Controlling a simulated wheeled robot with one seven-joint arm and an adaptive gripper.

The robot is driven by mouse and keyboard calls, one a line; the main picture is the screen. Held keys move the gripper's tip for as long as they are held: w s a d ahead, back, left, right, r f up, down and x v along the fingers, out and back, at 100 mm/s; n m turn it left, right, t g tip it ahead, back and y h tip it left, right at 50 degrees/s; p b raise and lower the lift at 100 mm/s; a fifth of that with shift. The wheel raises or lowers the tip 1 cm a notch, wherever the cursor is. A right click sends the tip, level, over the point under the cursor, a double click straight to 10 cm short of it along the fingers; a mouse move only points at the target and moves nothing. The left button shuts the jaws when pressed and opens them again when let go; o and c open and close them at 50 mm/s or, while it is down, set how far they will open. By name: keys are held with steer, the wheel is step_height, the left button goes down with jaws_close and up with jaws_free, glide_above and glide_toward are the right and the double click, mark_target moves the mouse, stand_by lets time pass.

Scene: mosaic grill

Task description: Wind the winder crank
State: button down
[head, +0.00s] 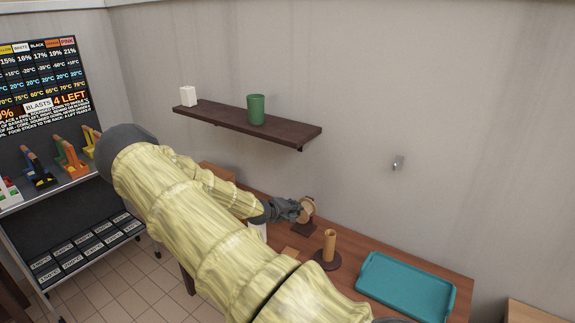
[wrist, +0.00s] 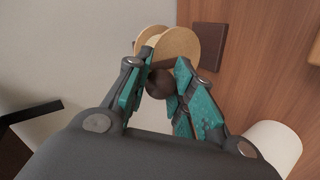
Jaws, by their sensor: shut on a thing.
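The winder is a light wooden spool with round flanges (wrist: 181,42) on a dark brown base. In the head view the winder (head: 307,207) stands on the wooden table, beyond the end of my arm. The winder crank has a dark round knob (wrist: 158,83), seen in the wrist view between my fingers. My gripper (head: 291,210) is shut on that knob; in the wrist view its teal fingers sit on either side of it. The rest of the crank is mostly hidden by the fingers and the knob.
A wooden cylinder on a round dark base (head: 329,247) and a teal tray (head: 405,287) are to the right on the table. A white round object (wrist: 277,146) is near my gripper. A shelf (head: 240,121) holds a green cup (head: 256,109) above.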

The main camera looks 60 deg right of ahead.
steer(key=shift+s, duration=0.1)
steer(key=c, duration=1.2)
jaws_free()
steer(key=shift+d+f, duration=0.1)
steer(key=shift+o, duration=0.2)
steer(key=shift+a+r, duration=0.25)
steer(key=shift+a, duration=0.25)
steer(key=v, duration=1.1)
